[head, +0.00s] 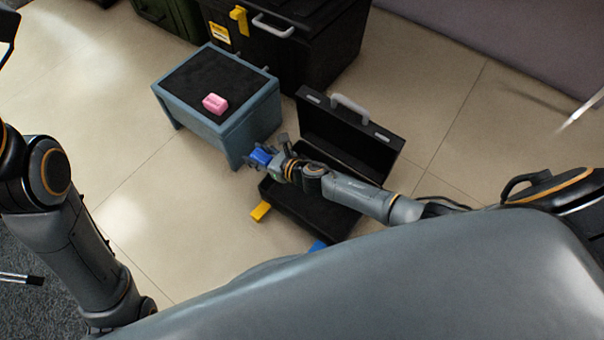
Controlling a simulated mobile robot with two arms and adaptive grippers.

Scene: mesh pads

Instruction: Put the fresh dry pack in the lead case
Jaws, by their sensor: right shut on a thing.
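An open black case (318,212) lies on the floor, its lid (345,138) raised on the far side and a grey handle on top. My right gripper (259,158) is shut on a small blue pack (262,155), just above the case's left end and close to the blue-grey stand. A pink pack (215,103) lies on the dark top of that stand (222,128). I cannot read a label on either pack. My right forearm crosses over the case and hides part of its inside. My left arm shows at the left, but its gripper is out of view.
A large black chest (320,50) with a yellow latch stands behind the stand, beside a green box (172,15).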

